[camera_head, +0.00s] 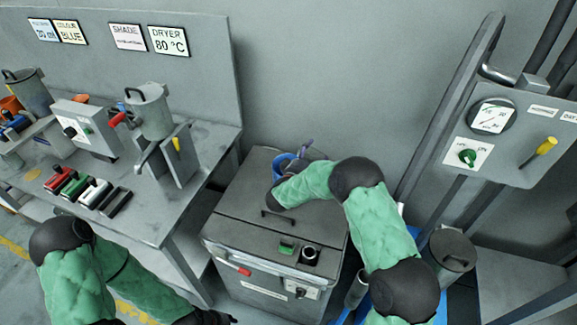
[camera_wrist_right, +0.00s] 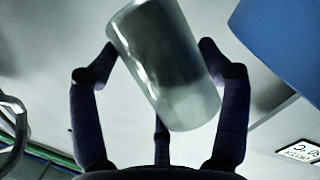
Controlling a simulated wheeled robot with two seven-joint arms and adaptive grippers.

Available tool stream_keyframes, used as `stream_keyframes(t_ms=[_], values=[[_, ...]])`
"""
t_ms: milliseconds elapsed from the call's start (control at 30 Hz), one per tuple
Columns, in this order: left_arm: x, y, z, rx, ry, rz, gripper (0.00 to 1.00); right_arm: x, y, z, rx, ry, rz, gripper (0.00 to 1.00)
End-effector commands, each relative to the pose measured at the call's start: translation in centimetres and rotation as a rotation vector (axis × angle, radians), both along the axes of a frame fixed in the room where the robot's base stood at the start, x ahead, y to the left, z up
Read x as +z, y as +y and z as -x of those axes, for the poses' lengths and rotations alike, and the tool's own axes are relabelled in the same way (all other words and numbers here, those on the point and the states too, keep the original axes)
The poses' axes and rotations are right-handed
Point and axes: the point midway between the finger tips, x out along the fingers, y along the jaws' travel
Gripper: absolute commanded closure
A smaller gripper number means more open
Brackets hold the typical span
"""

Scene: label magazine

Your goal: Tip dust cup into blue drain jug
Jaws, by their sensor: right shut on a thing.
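The blue drain jug (camera_head: 283,164) stands at the back of the grey cabinet, partly hidden by my right arm. A blue surface, which looks like the jug (camera_wrist_right: 285,38), fills the upper right of the right wrist view. The dust cup (camera_wrist_right: 165,65), a greyish see-through cylinder, sits tilted between the fingers of my right gripper (camera_wrist_right: 157,72), which is shut on it. In the head view my right gripper (camera_head: 302,150) is small beside the jug, and the cup is not clear there. My left gripper (camera_head: 208,317) is low at the bottom edge, mostly cut off.
The grey cabinet (camera_head: 235,214) has a green button and a dark round fitting on its front part. A bench (camera_head: 150,205) with canisters and coloured handles stands at left. A panel (camera_head: 520,135) with a dial and a lidded bin (camera_head: 452,252) are at right.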

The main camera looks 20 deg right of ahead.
Motion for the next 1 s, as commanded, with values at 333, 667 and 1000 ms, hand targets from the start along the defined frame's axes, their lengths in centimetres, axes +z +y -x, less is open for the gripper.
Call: stream_keyframes(t_ms=[333, 667, 1000], values=[[-0.15, 0.00, 0.00, 0.000, 0.000, 0.000, 0.60, 0.22, 0.03, -0.03, 0.001, 0.012, 0.037, 0.58], [-0.28, 0.00, 0.00, 0.000, 0.000, 0.000, 0.60, 0.42, 0.07, -0.05, 0.000, 0.022, 0.071, 0.58], [-0.41, 0.00, 0.01, 0.000, 0.000, 0.000, 0.60, 0.60, 0.12, -0.06, 0.000, 0.036, 0.106, 0.58]])
